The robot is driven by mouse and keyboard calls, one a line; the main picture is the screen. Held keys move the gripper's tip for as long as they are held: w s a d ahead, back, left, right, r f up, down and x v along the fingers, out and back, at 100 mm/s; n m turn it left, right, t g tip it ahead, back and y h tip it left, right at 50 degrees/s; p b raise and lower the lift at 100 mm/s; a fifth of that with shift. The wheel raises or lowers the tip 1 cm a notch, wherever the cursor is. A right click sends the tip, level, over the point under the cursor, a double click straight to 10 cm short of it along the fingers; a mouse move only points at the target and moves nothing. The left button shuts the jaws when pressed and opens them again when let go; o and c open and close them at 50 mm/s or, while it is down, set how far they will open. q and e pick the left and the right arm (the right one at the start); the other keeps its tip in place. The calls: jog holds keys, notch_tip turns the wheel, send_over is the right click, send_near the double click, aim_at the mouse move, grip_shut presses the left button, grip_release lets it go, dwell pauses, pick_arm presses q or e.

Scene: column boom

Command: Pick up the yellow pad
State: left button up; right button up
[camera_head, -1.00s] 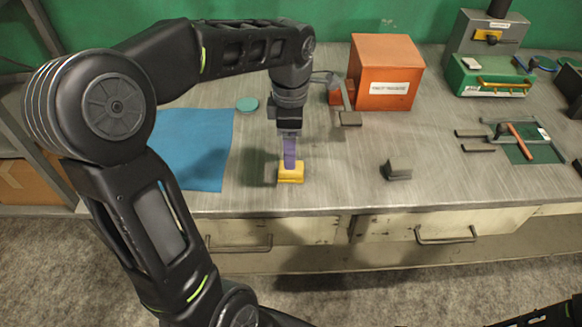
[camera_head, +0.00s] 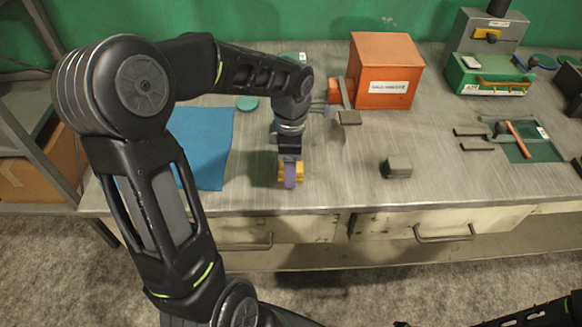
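The yellow pad (camera_head: 299,171) lies on the grey metal bench near its front edge, left of centre. My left gripper (camera_head: 290,174) points down at the pad. One purple finger covers the pad's middle, and yellow shows on both sides of it. The other finger is hidden, so I cannot tell whether the fingers are closed on the pad. My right gripper is out of view; only a dark piece of that arm shows at the lower right corner.
A blue mat (camera_head: 207,150) lies left of the gripper, partly behind my arm. A small grey block (camera_head: 397,167) sits to the right. An orange box (camera_head: 386,72) stands behind. A green machine (camera_head: 488,75) and a hammer (camera_head: 522,139) are farther right. The bench between pad and block is clear.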

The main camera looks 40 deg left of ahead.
pick_arm(q)
jog(key=shift+f, duration=0.35)
dwell(0.3)
jog(key=c, duration=1.5)
jog(key=shift+o, duration=0.2)
jog(key=shift+r, duration=0.15)
notch_tip(320, 180, up, 10)
jog(key=shift+f+b, duration=0.1)
jog(key=shift+b, duration=0.2)
